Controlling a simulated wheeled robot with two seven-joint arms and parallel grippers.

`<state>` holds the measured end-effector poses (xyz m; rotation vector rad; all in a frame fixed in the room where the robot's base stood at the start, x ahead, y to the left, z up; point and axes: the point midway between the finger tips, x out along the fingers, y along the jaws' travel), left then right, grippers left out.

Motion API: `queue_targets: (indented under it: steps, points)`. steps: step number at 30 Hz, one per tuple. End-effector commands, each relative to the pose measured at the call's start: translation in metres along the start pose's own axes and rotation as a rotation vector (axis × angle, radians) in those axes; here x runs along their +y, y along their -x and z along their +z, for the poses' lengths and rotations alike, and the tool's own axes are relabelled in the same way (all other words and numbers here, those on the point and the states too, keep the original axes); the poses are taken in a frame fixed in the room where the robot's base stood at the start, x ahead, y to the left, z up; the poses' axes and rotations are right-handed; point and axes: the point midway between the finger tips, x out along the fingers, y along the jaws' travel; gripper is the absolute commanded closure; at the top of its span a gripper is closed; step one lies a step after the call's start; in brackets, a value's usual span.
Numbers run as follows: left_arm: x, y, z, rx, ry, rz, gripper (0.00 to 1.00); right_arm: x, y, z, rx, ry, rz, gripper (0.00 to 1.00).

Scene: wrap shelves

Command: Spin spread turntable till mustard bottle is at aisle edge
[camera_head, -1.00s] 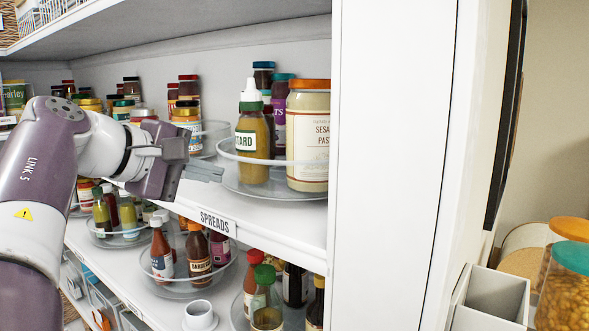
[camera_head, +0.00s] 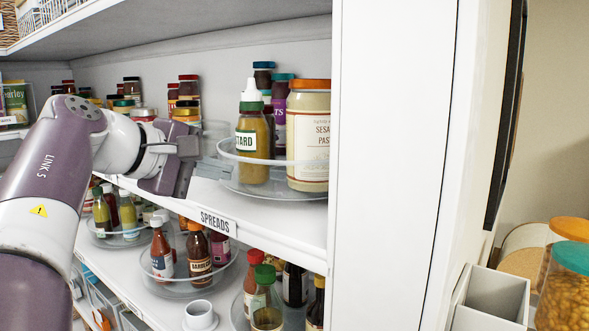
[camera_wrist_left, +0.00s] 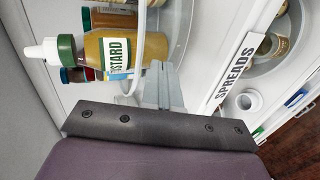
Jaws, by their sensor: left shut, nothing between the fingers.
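The clear spreads turntable (camera_head: 268,192) stands on the shelf above the "SPREADS" label (camera_head: 218,222). The mustard bottle (camera_head: 254,172), yellow-brown with a green collar and white nozzle, stands upright at its front left. It also shows in the wrist view (camera_wrist_left: 118,52), beside the clear rim (camera_wrist_left: 136,75). A large sesame paste jar (camera_head: 308,170) with an orange lid stands to its right. My left gripper (camera_head: 214,168) is shut and empty, its fingertips close to the rim's left side. The wrist view shows the closed fingers (camera_wrist_left: 163,85) near the rim; contact is unclear. My right gripper is out of view.
Several dark jars (camera_head: 283,95) stand behind the mustard. Another group of jars (camera_head: 186,100) is to the left, partly behind my arm. A white upright panel (camera_head: 385,160) closes the right side. Bottles on turntables (camera_head: 190,285) fill the shelf below.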

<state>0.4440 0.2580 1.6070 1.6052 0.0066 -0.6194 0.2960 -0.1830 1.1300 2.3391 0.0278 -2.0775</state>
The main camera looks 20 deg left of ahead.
Motion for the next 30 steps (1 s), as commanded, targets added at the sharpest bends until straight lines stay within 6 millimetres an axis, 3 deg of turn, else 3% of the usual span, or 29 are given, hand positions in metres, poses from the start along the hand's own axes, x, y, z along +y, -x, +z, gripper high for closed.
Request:
queue_targets:
  steps: [30]
  points:
    - [-0.001,-0.002,0.031,-0.002,-0.002,0.000,1.00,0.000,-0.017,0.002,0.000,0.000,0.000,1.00]
